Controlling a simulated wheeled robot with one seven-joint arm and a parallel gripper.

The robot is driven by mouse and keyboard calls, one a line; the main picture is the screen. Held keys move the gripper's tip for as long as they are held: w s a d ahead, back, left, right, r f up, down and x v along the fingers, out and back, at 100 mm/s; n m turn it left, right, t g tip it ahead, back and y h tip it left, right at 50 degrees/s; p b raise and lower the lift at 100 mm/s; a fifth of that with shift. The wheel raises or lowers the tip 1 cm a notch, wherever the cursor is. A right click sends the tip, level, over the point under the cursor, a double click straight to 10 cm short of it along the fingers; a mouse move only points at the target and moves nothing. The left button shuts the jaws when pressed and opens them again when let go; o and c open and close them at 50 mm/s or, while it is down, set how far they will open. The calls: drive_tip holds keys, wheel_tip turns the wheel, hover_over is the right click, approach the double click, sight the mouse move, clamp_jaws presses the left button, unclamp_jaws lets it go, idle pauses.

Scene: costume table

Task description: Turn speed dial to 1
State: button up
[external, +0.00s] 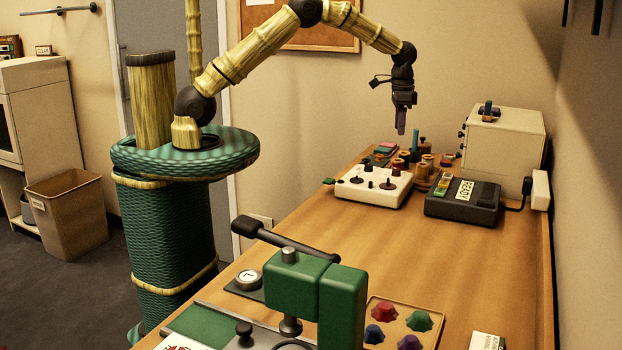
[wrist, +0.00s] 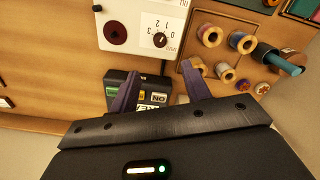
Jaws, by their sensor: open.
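A white control box (external: 372,185) with several black knobs sits on the wooden table in the external view. In the wrist view its panel (wrist: 143,14) shows at the top. A small dark dial (wrist: 160,40) with printed numbers beside it is on that panel; I take it for the speed dial. Its exact setting is too small to tell. My gripper (external: 401,130) hangs above the table near the box, pointing down. In the wrist view my gripper (wrist: 160,78) has its two purple fingers apart and empty, not touching the dial.
A black box with a READY label (external: 462,203) stands right of the control box. Several thread spools (wrist: 211,36) stand close beside the dial. A cream cabinet (external: 503,145) is behind. A green press (external: 305,285) and a tray of coloured pieces (external: 398,325) are in front. The middle table is clear.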

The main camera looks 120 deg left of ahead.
wheel_tip(320, 180, up, 4)
drive_tip(key=shift+f, duration=0.1)
idle(0.4)
drive_tip(key=s+d+m+t, duration=0.1)
drive_tip(key=s+d+m, duration=0.1)
drive_tip(key=d, duration=1.8)
drive_tip(key=s+d+f+m+t, duration=0.1)
drive_tip(key=s+d+m, duration=0.1)
drive_tip(key=s+d, duration=1.3)
drive_tip(key=shift+s+d+f+m+t, duration=0.3)
drive_tip(key=shift+s+d, duration=0.1)
drive_tip(key=shift+d, duration=0.4)
